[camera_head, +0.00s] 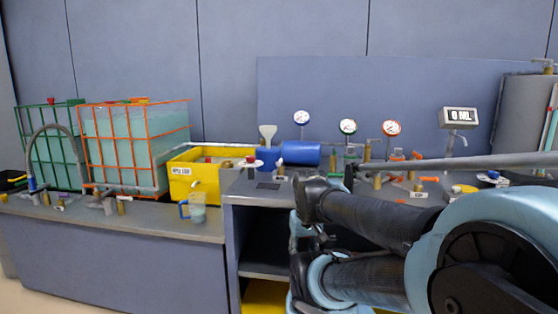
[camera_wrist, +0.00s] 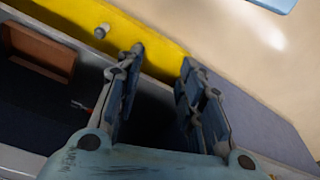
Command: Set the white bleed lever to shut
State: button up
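I cannot pick out the white bleed lever for certain. No white lever shows clearly in the wrist view. My arm hides part of the right bench in the head view.
An orange-caged tank (camera_head: 130,135) and a green-caged tank (camera_head: 55,150) stand on the left bench (camera_head: 130,225). A clear blue-handled jug (camera_head: 197,208) stands near its front edge. Gauges (camera_head: 347,126), valves and a blue cylinder (camera_head: 300,152) crowd the right bench. A brown box (camera_wrist: 38,50) shows in the wrist view.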

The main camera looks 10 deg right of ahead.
notch_tip(320, 180, up, 34)
jog(key=m+g+y, duration=0.2)
jog(key=m, duration=0.2)
send_over(280, 160)
jog(key=d, duration=0.3)
jog(key=a+f, duration=0.1)
jog(key=f, duration=0.9)
jog(key=a+f, duration=0.1)
jog(key=f, duration=0.5)
jog(key=shift+a, duration=0.35)
grip_shut()
